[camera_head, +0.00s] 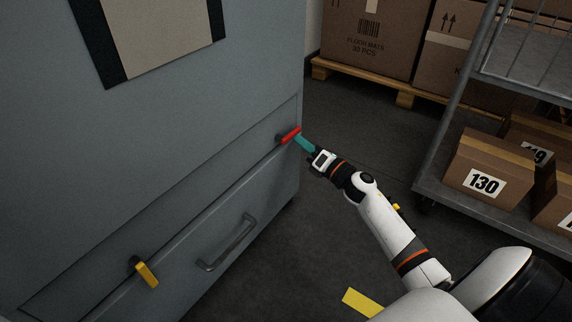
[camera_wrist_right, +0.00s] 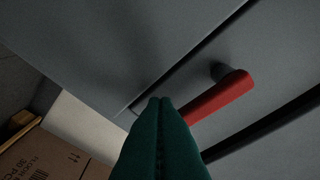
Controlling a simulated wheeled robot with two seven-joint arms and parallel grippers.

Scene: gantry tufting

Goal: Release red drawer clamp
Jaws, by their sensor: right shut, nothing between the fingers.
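The red drawer clamp (camera_head: 289,135) is a small lever on the grey cabinet's front, near its right edge, above the drawer seam. In the right wrist view the red clamp (camera_wrist_right: 220,96) slants from its dark pivot down to the left. My right gripper (camera_head: 301,140) has teal fingers, shut and empty, at the clamp's free end. In the wrist view the fingertips (camera_wrist_right: 160,101) overlap the clamp's lower left end in the picture; I cannot tell whether they touch it. A yellow clamp (camera_head: 147,274) hangs slanted down at the drawer's left. My left gripper is not in view.
The drawer (camera_head: 270,205) has a metal bar handle (camera_head: 229,243) and looks closed. A wire cart (camera_head: 432,190) with numbered cartons stands at right. Cartons on a wooden pallet (camera_head: 364,84) are at the back. Dark floor between is clear, with a yellow marking (camera_head: 361,302).

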